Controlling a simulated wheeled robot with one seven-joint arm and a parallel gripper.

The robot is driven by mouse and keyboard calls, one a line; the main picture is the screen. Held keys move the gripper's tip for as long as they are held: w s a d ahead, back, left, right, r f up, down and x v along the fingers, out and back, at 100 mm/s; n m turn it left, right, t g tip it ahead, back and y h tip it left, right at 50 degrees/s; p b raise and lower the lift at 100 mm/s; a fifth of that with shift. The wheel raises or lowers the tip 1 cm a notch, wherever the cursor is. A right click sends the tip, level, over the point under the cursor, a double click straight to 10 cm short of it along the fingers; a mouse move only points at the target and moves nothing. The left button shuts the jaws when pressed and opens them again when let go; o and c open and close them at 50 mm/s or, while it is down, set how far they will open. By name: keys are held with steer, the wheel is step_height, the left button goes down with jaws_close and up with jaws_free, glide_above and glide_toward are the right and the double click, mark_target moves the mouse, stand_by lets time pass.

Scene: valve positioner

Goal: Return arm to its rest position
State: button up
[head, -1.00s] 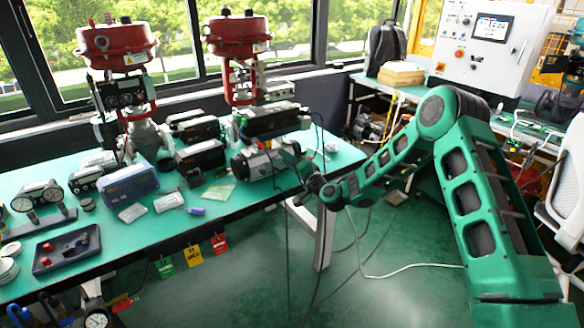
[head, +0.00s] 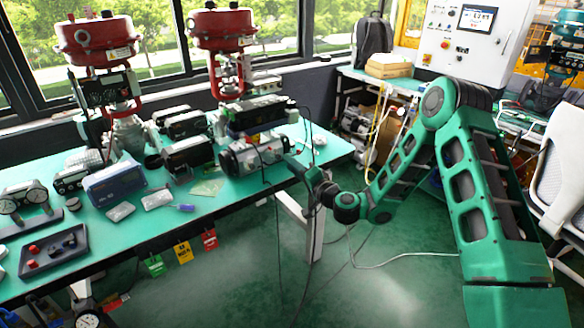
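My green arm reaches from the lower right, with its elbow raised, toward the right end of the green table (head: 130,225). Its wrist is low, in front of the table's right edge. My gripper (head: 296,163) points up and left toward a grey cylindrical unit with a black top (head: 255,155) at that edge. The gripper is small and dark here, and its fingers do not show clearly. I cannot tell whether it touches the unit or holds anything.
Two red-topped valves (head: 98,38) (head: 222,28) stand at the table's back. A blue box (head: 121,184), gauges (head: 22,197) and a dark tray (head: 54,250) lie left. Cables hang near my wrist. A white chair (head: 560,165) stands right. The floor between is mostly clear.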

steer(key=s+d+r+n+g+h, duration=0.3)
steer(key=s+d+g+h, duration=0.15)
steer(key=s+d, duration=0.85)
steer(key=s+d+r+n+g+h, duration=0.35)
steer(key=s+d+g, duration=0.25)
steer(key=s+d, duration=0.75)
steer(key=s+d+r+m+g, duration=0.1)
steer(key=s+d+m, duration=0.1)
steer(key=s, duration=0.6)
steer(key=s+d+r+m+g+h, duration=0.1)
steer(key=s+d+m+g, duration=0.1)
steer(key=s+d, duration=0.3)
steer(key=s+d+r+m+g, duration=0.1)
steer(key=s+d, duration=0.3)
steer(key=s, duration=0.7)
steer(key=shift+s+d+r+m+g+h, duration=0.15)
steer(key=shift+s+r+m+g+h, duration=0.2)
steer(key=shift+r+m+h, duration=0.15)
steer(key=shift+w+f, duration=0.1)
steer(key=shift+w, duration=0.05)
